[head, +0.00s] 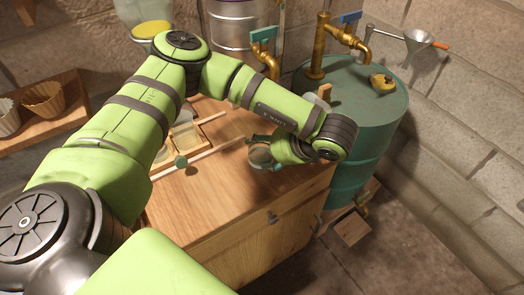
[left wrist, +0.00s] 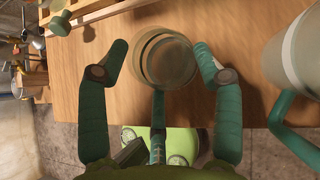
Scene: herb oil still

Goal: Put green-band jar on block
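My left gripper (head: 259,150) is over the worktop near its right end, beside a clear glass jar (head: 260,158). In the left wrist view the teal fingers of this gripper (left wrist: 160,58) are spread either side of the jar (left wrist: 165,62). A gap shows between the left fingertip and the glass; the right fingertip is very close to it. I cannot make out a green band on this jar. A wooden block (head: 352,228) sits on the floor by the foot of the green drum, near a low brass tap. My right gripper is not in view.
The green drum (head: 368,130) stands right of the wooden cabinet (head: 225,215). A wooden rack (head: 206,124) with jars lies on the worktop behind my arm. A large vessel with a teal handle (left wrist: 290,108) is close on the right in the left wrist view.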

